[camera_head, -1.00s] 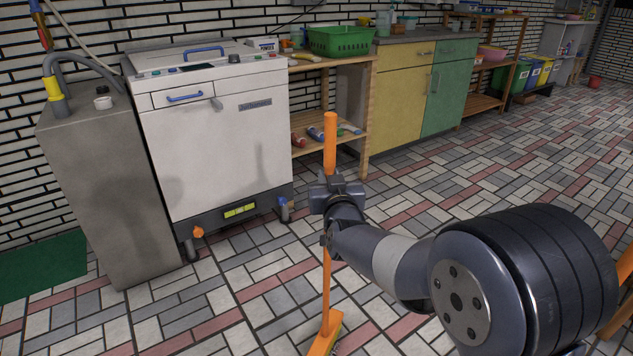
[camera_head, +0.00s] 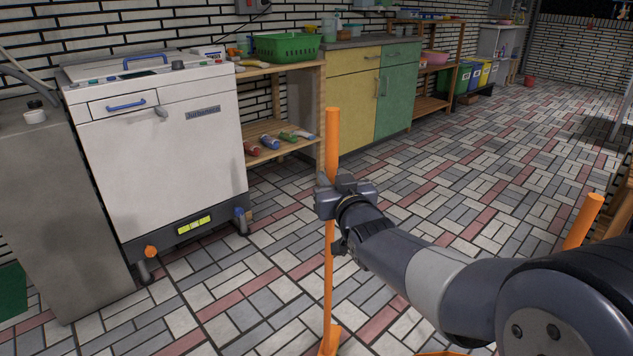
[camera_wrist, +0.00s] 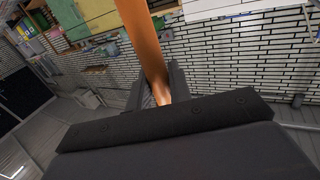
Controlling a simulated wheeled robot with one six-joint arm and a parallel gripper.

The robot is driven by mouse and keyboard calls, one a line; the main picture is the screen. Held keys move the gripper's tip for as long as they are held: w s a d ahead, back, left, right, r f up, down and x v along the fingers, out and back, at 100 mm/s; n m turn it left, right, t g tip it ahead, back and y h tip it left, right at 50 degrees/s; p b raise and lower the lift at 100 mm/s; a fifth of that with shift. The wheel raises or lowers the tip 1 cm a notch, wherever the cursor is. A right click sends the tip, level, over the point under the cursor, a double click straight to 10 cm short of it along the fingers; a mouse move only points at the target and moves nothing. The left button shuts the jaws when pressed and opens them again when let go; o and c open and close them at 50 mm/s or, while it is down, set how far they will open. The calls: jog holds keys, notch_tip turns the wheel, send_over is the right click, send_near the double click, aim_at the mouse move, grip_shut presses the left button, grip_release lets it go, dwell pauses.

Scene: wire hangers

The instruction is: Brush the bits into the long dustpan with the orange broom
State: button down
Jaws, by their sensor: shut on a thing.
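My gripper (camera_head: 330,200) is shut on the handle of the orange broom (camera_head: 333,140), partway up. The broom stands nearly upright, its handle running down to the floor, and its orange head (camera_head: 328,343) is cut by the bottom edge of the head view. In the wrist view the orange handle (camera_wrist: 142,35) runs between the dark fingers (camera_wrist: 160,92). A second orange pole (camera_head: 582,222) leans at the right beyond my arm; I cannot tell whether it belongs to the dustpan. No bits are seen, and the dustpan's pan is not clearly shown.
A white dishwasher (camera_head: 165,150) and grey cabinet (camera_head: 60,210) stand at the left. A wooden shelf (camera_head: 262,130) with a green basket (camera_head: 287,47) and yellow and green cupboards (camera_head: 352,105) line the wall. The tiled floor (camera_head: 450,195) is open in the middle and far right.

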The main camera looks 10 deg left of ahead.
jog(key=s+d+p, duration=0.3)
jog(key=d+p, duration=0.9)
jog(key=d, duration=2.4)
notch_tip(320, 180, up, 6)
jog(key=p, duration=0.5)
jog(key=shift+s+d, duration=0.15)
jog(key=shift+d, duration=0.05)
dwell(0.6)
